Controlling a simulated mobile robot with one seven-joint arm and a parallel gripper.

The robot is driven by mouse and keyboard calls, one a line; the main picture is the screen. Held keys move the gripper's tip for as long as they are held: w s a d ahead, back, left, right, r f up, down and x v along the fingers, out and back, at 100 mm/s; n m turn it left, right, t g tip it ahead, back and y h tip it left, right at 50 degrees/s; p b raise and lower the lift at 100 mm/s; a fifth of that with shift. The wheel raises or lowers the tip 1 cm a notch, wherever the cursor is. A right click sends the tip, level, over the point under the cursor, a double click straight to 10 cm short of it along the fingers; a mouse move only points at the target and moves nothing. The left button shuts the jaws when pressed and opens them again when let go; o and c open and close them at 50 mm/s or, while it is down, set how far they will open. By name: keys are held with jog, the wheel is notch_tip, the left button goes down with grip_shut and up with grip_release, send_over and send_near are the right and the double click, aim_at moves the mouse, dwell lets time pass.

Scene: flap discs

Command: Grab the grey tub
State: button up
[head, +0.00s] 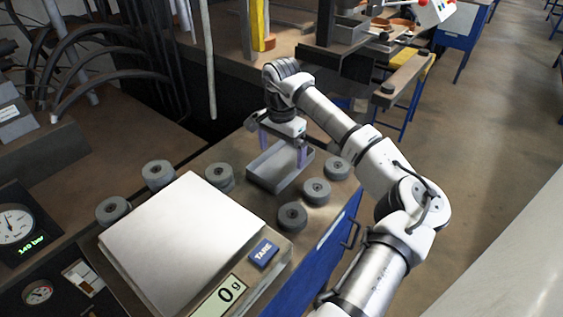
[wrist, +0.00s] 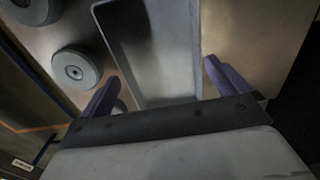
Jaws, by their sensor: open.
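The grey tub (head: 264,181) is an open rectangular box on the metal bench top, right of the scale. It looks empty. My gripper (head: 283,149) is open above the tub's far part, pointing down, with its purple fingers spread. In the wrist view, the tub (wrist: 197,45) stretches away between the two fingers of my gripper (wrist: 165,87). One finger is left of it and one right. The tub's near end is hidden behind my gripper body. I cannot tell whether either finger touches a wall.
Several grey flap discs stand around the tub, with one (head: 292,215) close in front and one (head: 337,168) at its right. A scale with a white plate (head: 183,240) and a blue TARE button (head: 264,254) is at left. The bench's right edge is near.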

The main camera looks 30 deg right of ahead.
aim_at(282, 167)
jog(key=shift+f+p, duration=0.4)
jog(key=shift+f, duration=1.3)
jog(key=c, duration=0.7)
jog(key=shift+o, duration=0.2)
jog(key=shift+r, duration=0.1)
